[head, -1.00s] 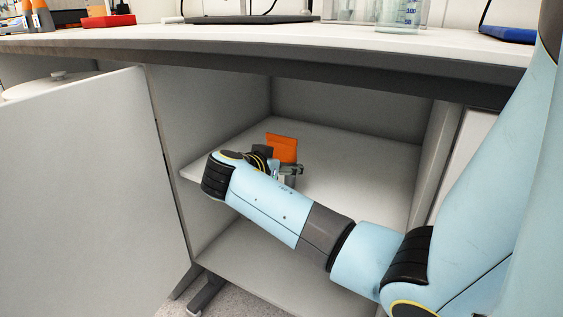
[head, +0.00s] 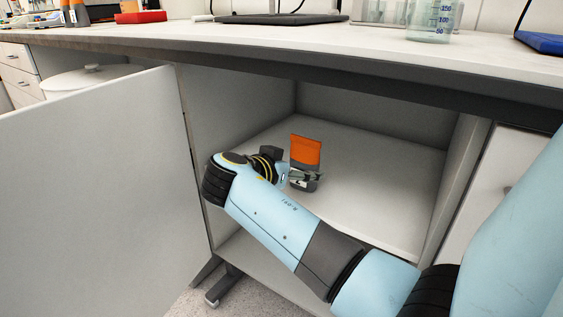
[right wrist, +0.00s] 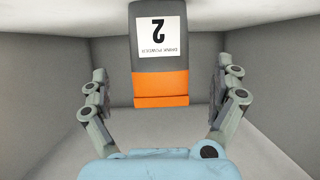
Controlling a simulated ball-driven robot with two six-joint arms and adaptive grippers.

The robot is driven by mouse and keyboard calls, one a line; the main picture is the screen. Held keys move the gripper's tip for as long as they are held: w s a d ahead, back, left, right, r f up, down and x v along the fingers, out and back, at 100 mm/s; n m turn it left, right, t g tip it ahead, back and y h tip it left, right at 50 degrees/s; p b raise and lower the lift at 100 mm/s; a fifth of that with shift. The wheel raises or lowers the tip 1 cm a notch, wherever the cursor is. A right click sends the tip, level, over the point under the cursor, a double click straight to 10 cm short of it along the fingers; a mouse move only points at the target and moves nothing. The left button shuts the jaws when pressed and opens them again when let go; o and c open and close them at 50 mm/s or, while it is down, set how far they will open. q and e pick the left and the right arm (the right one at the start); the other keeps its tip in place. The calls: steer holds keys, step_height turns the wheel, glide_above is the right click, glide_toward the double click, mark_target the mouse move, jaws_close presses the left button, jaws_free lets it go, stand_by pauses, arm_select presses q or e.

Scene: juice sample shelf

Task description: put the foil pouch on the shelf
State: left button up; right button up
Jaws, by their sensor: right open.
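The foil pouch (head: 306,151) stands upright on the cabinet's inner shelf (head: 375,205), its orange part showing above my right gripper (head: 308,181). In the right wrist view the pouch (right wrist: 160,86) is grey with an orange end and a white label reading "DRINK POWDER 2", upside down in the picture. My right gripper (right wrist: 160,92) is open, with a finger on each side of the pouch and a clear gap to both. In the head view, the gripper hides the pouch's lower part. My left gripper is not in view.
An open cabinet door (head: 95,180) stands at the left. The worktop (head: 300,37) overhangs the cabinet. A side wall (head: 235,105) bounds the shelf at the left. The shelf is clear to the right of the pouch.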

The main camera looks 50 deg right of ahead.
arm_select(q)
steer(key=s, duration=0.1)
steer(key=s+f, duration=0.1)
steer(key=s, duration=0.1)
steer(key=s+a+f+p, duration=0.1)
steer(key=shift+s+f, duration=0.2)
arm_select(e)
steer(key=v, duration=0.6)
steer(key=shift+a+r, duration=0.1)
